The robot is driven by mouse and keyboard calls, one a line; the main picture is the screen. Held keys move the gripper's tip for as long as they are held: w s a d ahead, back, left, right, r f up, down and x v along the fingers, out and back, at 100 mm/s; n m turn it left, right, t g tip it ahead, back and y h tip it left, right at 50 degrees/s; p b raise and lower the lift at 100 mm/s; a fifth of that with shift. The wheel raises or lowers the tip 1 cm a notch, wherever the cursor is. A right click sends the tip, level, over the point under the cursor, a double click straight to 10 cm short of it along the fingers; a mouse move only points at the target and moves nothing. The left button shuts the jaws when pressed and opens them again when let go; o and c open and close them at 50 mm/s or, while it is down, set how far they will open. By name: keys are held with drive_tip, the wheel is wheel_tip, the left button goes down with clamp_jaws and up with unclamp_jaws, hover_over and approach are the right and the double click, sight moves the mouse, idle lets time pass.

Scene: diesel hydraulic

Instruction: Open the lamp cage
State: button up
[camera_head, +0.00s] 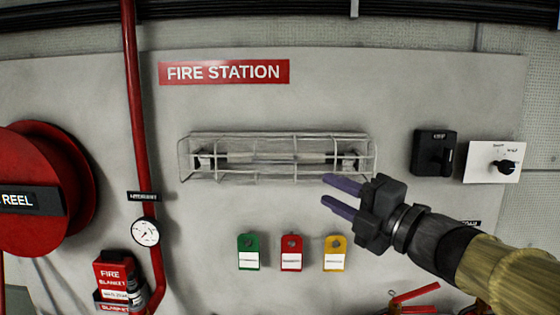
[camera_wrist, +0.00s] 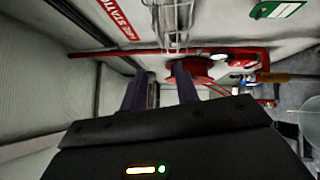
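The lamp cage (camera_head: 295,154) is a long wire cage on the grey wall panel, below the red FIRE STATION sign. It looks closed over a lamp tube with dark end fittings. In the wrist view part of the cage (camera_wrist: 172,22) shows at the top, beyond the fingers. My gripper (camera_head: 325,190) has two purple fingers, spread apart with nothing between them. It is just below the cage's right half and points left. The fingers look apart from the wires, though the depth is hard to judge. In the wrist view the gripper (camera_wrist: 162,80) is also open and empty.
Green (camera_head: 248,252), red (camera_head: 291,253) and yellow (camera_head: 335,253) tags hang below the cage. A black switch (camera_head: 433,153) and a white knob plate (camera_head: 493,162) are at right. A red pipe (camera_head: 136,110), gauge (camera_head: 145,232) and hose reel (camera_head: 45,190) are at left.

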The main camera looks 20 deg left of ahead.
sight(273, 163)
drive_tip(key=p+x, duration=0.6)
drive_tip(key=x, duration=1)
drive_tip(key=shift+w+a, duration=0.15)
drive_tip(key=shift+a, duration=0.2)
drive_tip(key=shift+d, duration=0.1)
clamp_jaws()
